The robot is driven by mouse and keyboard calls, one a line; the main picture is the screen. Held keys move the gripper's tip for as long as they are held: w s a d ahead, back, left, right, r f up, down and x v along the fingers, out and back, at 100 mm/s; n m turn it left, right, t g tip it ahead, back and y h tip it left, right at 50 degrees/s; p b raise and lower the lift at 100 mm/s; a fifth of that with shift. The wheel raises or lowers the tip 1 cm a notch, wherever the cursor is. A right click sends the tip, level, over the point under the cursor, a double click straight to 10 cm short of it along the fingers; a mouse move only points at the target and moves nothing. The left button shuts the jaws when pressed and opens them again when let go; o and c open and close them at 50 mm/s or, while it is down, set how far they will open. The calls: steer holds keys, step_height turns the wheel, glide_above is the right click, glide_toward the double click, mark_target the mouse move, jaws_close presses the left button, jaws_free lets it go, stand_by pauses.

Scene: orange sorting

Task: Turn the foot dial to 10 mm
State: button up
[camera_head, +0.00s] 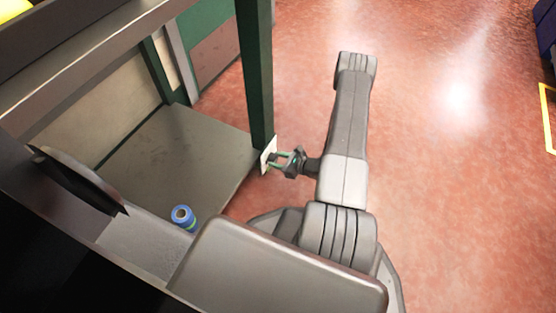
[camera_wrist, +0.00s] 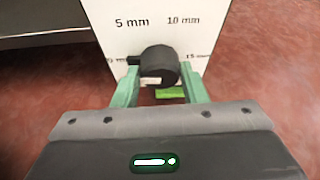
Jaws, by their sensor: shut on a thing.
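The foot dial is a black round knob (camera_wrist: 159,65) on a white plate (camera_wrist: 190,40) in the wrist view. A short black nub sticks out from the knob's left side, towards a partly hidden label ending in "mm" at the left. Above the knob the plate reads "5 mm" on the left and "10 mm" on the right. Another label at the right is partly hidden. My gripper's green fingers (camera_wrist: 160,88) stand on either side of the knob, shut on it. In the head view my gripper (camera_head: 277,160) reaches the white plate (camera_head: 267,150) at the foot of a green post.
The green post (camera_head: 255,75) rises above the plate. A grey lower shelf (camera_head: 170,150) lies to its left, with a blue roll (camera_head: 183,215) near its front edge. The red floor (camera_head: 440,190) to the right is clear.

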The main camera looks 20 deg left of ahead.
steer(key=m+g, duration=0.1)
steer(key=m, duration=0.1)
steer(key=m+g, duration=0.2)
steer(key=shift+w+y, duration=0.2)
steer(key=shift+y, duration=0.1)
steer(key=m+g, duration=0.2)
steer(key=m, duration=0.1)
steer(key=shift+w+f+m+y, duration=0.1)
steer(key=shift+f+m+y, duration=0.05)
steer(key=shift+m+y, duration=0.25)
steer(key=m+y, duration=0.1)
steer(key=m, duration=0.2)
steer(key=m+g+y, duration=0.1)
steer(key=m, duration=0.2)
steer(key=m+g+y, duration=0.1)
steer(key=m, duration=0.3)
steer(key=shift+w+f+y, duration=0.15)
steer(key=shift+f+y, duration=0.2)
steer(key=shift+y, duration=0.05)
steer(key=o, duration=1)
steer(key=shift+d, duration=0.1)
